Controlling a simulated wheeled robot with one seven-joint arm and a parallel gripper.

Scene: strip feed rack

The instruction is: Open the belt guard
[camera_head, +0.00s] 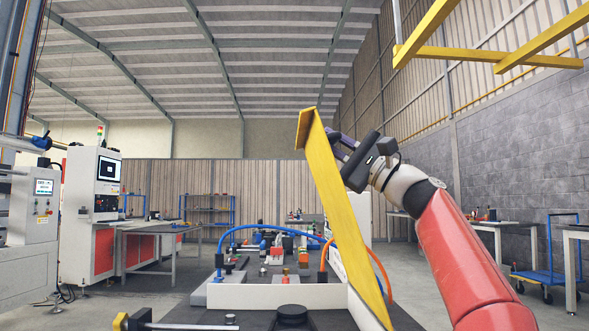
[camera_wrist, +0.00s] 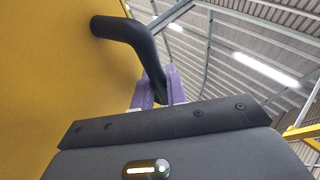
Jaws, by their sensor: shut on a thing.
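The belt guard (camera_head: 340,205) is a long yellow panel with a folded lip at its top, standing steeply raised and leaning left at its upper end in the head view. Its yellow face (camera_wrist: 50,80) fills the left of the wrist view. A black bent handle (camera_wrist: 138,42) sticks out from that face. My gripper (camera_wrist: 158,92) has purple fingers shut on the handle. In the head view my gripper (camera_head: 345,142) is at the panel's upper right side. The exact finger contact is partly hidden behind the gripper body.
A dark bench with a white frame (camera_head: 270,296) lies below, carrying blue and orange hoses (camera_head: 262,228) and small fittings. A white cabinet with a screen (camera_head: 92,190) stands left. Yellow beams (camera_head: 490,55) hang at upper right. A blue cart (camera_head: 550,270) stands right.

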